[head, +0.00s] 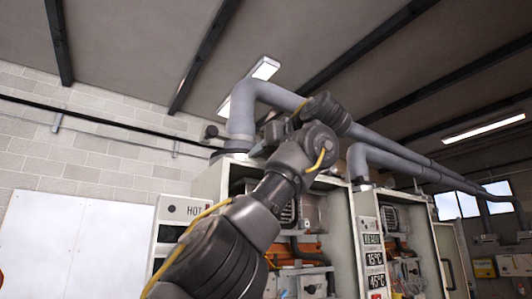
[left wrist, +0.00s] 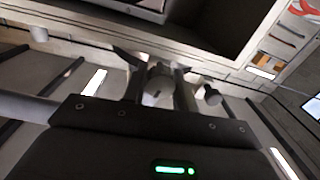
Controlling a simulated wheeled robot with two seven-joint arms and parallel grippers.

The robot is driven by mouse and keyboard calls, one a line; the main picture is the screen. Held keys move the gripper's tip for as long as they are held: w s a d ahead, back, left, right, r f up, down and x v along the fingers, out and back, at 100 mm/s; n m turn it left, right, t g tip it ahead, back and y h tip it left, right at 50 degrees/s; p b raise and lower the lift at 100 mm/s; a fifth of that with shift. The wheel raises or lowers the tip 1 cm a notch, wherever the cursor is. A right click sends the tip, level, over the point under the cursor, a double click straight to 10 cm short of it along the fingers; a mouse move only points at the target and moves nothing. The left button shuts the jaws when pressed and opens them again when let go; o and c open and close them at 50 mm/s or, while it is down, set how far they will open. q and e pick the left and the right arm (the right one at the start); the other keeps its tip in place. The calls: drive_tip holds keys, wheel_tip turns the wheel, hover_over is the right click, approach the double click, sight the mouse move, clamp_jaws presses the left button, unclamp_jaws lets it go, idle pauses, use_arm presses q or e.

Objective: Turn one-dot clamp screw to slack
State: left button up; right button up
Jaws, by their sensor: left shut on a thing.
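My left arm crosses the head view from the lower left and bends in front of the left heater's flue pipe (head: 242,122). Its gripper end is by the pipe, and the fingertips are not clear there. In the left wrist view my left gripper (left wrist: 158,88) has its two fingers on either side of a small grey cylindrical screw head (left wrist: 157,76), shut on it. No dot marking can be read on it. A second grey cylinder (left wrist: 209,95) is just right of the fingers. A small dark knob (head: 211,131) shows left of the flue pipe. My right gripper is not in view.
The left heater cabinet (head: 208,185) stands open below the pipe, partly hidden by my arm. A second heater with temperature displays (head: 375,258) and its own flue pipe (head: 358,160) is to its right. A white panel (head: 70,245) is on the brick wall at left.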

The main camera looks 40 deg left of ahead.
use_arm(q)
drive_tip(key=o, duration=1)
drive_tip(key=shift+c, duration=0.2)
drive_tip(key=v, duration=1)
drive_tip(key=shift+d+b, duration=0.4)
drive_tip(key=shift+b, duration=0.05)
drive_tip(key=shift+s, duration=0.1)
